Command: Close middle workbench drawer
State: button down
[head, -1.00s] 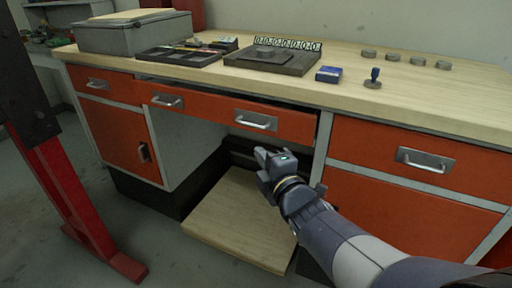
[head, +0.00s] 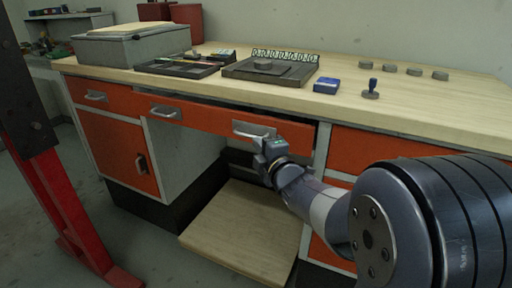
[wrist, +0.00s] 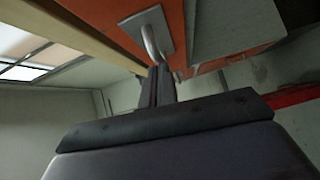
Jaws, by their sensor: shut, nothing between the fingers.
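The middle workbench drawer (head: 212,117) is a wide orange front with two metal handles, under the wooden top. It stands slightly out, with a dark gap above its front edge. My gripper (head: 258,152) is shut and empty, just below the drawer's right handle (head: 252,131). In the wrist view, the shut fingers (wrist: 157,80) point at the handle (wrist: 150,42), and the tips overlap its lower end. I cannot tell whether they touch it. The drawer front (wrist: 118,22) also shows there.
The workbench top (head: 430,115) holds a grey box (head: 135,45), a dark tray (head: 180,66), a blue box (head: 326,86) and a stamp (head: 371,90). A wooden board (head: 235,225) lies low in the knee space. A red post (head: 65,200) stands at the left.

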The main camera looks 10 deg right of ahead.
aim_at(267, 135)
jog(key=w+d, duration=0.2)
jog(key=w, duration=0.1)
jog(key=shift+w+d, duration=0.15)
jog(key=shift+d, duration=0.15)
jog(key=shift+w+d+r, duration=0.2)
jog(key=shift+w+d, duration=0.05)
jog(key=shift+b, duration=0.35)
